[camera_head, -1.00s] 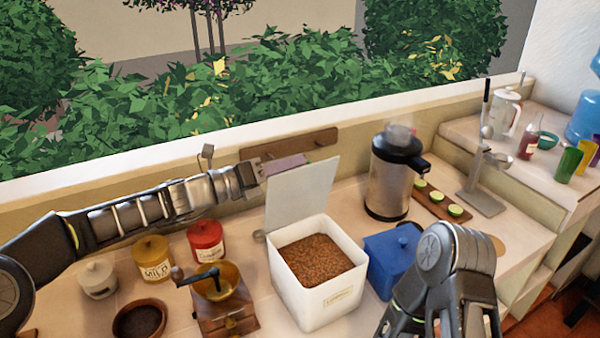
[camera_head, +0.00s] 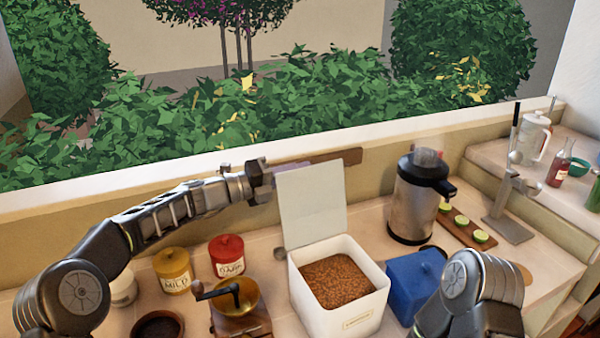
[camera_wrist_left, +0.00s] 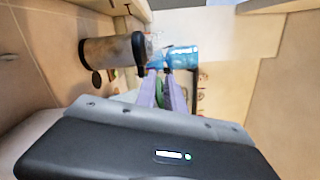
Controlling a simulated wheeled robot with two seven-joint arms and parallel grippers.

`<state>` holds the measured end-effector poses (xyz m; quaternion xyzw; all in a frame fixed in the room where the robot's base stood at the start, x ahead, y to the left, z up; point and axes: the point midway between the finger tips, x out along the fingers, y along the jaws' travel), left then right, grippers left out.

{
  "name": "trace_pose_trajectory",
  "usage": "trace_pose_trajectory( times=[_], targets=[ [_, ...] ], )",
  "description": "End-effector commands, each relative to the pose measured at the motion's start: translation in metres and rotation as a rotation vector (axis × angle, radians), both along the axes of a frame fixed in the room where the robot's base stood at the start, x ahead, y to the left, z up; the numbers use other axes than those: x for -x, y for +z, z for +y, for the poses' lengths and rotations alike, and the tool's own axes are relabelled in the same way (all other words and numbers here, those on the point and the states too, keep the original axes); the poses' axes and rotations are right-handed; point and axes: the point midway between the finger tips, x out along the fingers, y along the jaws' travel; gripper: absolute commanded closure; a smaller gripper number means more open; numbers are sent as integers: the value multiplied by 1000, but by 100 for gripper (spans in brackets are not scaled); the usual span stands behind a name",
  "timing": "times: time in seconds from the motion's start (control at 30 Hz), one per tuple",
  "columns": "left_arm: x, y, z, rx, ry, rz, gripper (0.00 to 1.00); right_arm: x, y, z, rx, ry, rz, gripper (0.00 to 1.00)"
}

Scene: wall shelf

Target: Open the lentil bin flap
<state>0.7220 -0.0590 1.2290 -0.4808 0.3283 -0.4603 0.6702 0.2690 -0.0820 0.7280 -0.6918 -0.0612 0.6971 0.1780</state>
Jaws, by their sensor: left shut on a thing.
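The white lentil bin (camera_head: 337,320) stands on the counter, filled with brown lentils (camera_head: 335,281). Its white flap (camera_head: 313,206) stands raised, nearly upright, at the back of the bin's opening. My left gripper (camera_head: 288,176) is at the flap's upper left edge, its fingers partly hidden behind the flap. It is shut on the flap, though the grip itself is hard to see. In the left wrist view its purple fingers (camera_wrist_left: 161,92) are close together. My right arm shows at the lower right; its gripper is out of view.
A blue lidded box (camera_head: 415,285) stands right of the bin, with a metal dispenser (camera_head: 412,210) behind it. A coffee grinder (camera_head: 240,310), a red jar (camera_head: 227,258) and a yellow jar (camera_head: 172,272) stand to the left. A wooden wall strip (camera_head: 335,157) runs behind the flap.

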Motion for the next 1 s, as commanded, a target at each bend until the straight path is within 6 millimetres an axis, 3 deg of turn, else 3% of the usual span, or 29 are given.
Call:
trace_pose_trajectory(
  times=[0.03,0.17,0.2,0.4,1.0],
  targets=[
    [1,-15,0,-17,-6,13,100,0,-1,0,0,0,0,100],
    [1,-15,0,-18,-6,12,100,0,-1,0,0,0,0,100],
    [1,-15,0,-17,-6,12,85,0,-1,0,0,0,0,100],
    [1,-13,0,-17,-5,9,69,0,-1,0,0,0,0,100],
    [1,-6,0,-10,-4,2,69,0,0,0,0,0,0,100]
  ],
)
